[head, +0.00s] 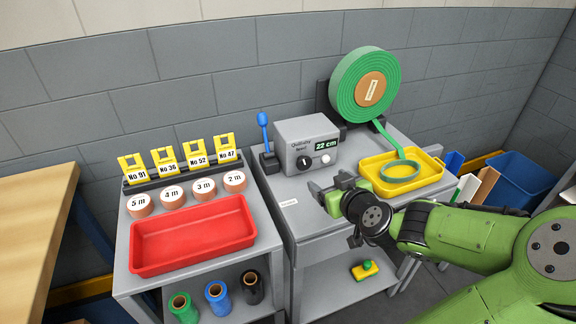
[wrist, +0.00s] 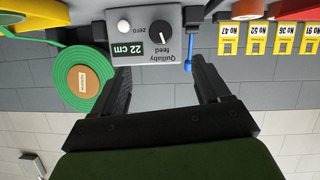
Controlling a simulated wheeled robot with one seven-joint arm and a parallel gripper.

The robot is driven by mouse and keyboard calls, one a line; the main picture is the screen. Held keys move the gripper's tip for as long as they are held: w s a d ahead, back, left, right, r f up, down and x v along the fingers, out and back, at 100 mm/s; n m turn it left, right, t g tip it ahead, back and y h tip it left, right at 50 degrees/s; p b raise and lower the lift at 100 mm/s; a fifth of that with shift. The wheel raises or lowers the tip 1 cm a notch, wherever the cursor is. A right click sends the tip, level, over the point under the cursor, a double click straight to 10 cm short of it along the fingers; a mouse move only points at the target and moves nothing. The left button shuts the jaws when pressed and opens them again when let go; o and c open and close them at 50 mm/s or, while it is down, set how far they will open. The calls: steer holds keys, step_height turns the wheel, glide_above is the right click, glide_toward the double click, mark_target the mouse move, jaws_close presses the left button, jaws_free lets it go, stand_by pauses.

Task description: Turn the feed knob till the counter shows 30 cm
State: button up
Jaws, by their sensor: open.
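The grey feed box (head: 308,144) stands on the grey table against the wall. The black feed knob (head: 304,162) is at the lower left of the box front; in the wrist view the knob (wrist: 161,32) has a white mark. A white zero button (head: 325,158) is beside it. My gripper (head: 333,188) is open and empty, in front of the box and apart from the knob. In the wrist view its fingers (wrist: 163,85) spread wide below the box.
A green strip roll (head: 347,92) stands behind the box, its strip running into a yellow tray (head: 432,166) at right. A blue-handled lever (head: 263,130) is left of the box. A red tray (head: 190,262), tape rolls and yellow number cards occupy the left table.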

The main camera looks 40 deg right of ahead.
steer(key=p, duration=0.8)
glide_toward(306, 165)
steer(key=b+x, duration=0.2)
steer(key=x, duration=0.7)
steer(key=shift+w+a, duration=0.1)
steer(key=shift+w, duration=0.05)
steer(key=c, duration=1)
steer(key=shift+c, duration=0.2)
